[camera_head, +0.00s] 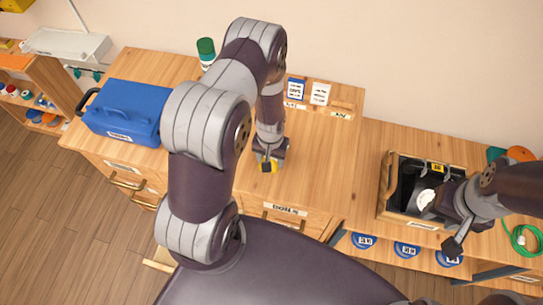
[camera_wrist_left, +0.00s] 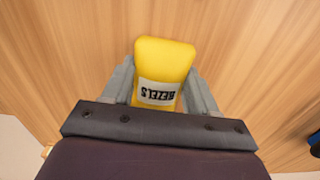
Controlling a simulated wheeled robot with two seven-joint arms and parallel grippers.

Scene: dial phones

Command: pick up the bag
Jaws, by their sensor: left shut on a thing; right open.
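The bag (camera_wrist_left: 165,62) is yellow with a white label reading "BEZELS", seen in the left wrist view. My left gripper (camera_wrist_left: 160,88) is shut on it, with one grey finger against each side. I cannot tell whether the bag touches the wood. My right gripper (camera_head: 465,236) is open, at the front right of a wooden crate, and holds nothing that I can see.
A blue toolbox (camera_head: 128,112) stands on the counter (camera_head: 320,165) at the left. A green-capped bottle (camera_head: 206,54) and small cards (camera_head: 320,94) are at the back. The wooden crate (camera_head: 388,177) with dark contents stands right. A green cable coil (camera_head: 524,240) lies far right.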

